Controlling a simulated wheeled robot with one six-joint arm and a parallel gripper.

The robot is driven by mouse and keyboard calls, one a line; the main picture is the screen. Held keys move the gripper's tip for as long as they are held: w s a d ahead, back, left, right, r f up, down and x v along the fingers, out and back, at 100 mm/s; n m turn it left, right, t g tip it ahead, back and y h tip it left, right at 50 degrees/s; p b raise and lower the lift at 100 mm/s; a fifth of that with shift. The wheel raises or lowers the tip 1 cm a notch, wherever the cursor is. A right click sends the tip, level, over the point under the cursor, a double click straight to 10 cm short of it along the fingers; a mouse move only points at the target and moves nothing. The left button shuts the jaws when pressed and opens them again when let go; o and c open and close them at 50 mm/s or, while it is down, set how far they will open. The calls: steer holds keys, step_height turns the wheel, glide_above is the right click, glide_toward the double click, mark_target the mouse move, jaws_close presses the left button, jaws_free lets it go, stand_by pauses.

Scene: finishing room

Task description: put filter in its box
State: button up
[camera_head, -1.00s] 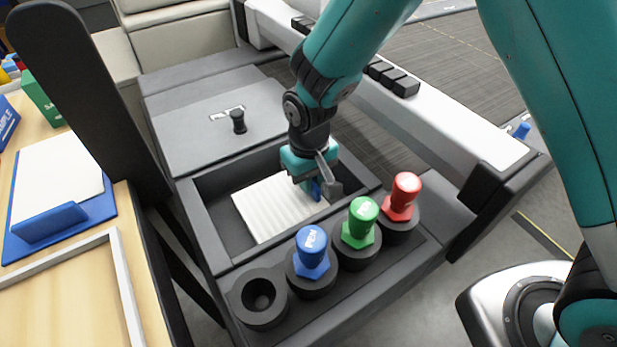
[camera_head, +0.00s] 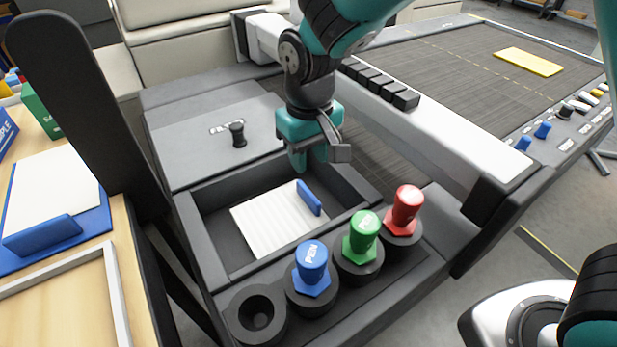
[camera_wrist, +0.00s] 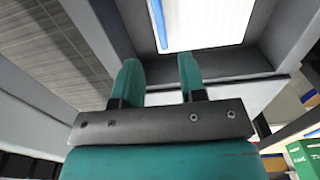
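The filter, a white ribbed panel (camera_head: 272,222) with a blue grip (camera_head: 309,198) on its right edge, lies inside an open dark grey box (camera_head: 205,238). In the wrist view the white panel (camera_wrist: 205,22) and its blue grip (camera_wrist: 158,22) show ahead of the fingers. My gripper (camera_head: 311,160) is above the back of the box, apart from the filter. In the wrist view my gripper (camera_wrist: 159,75) has its teal fingers spread with nothing between them. The box's grey lid (camera_head: 205,130), with a black knob (camera_head: 238,134), sits behind the opening.
A white rail with black keys (camera_head: 380,84) runs to the right. A wooden table (camera_head: 50,300) is at left.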

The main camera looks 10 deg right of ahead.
steer(key=s+d+r+n+y, duration=0.1)
steer(key=s+d+r+y, duration=0.1)
steer(key=s+r, duration=0.3)
steer(key=s+d+r+n+y, duration=0.1)
steer(key=s+d+r, duration=0.4)
steer(key=s, duration=0.9)
steer(key=shift+r+y, duration=0.55)
steer(key=shift+y, duration=0.05)
steer(key=shift+w, duration=0.1)
steer(key=shift+o, duration=0.4)
steer(key=shift+n, duration=0.3)
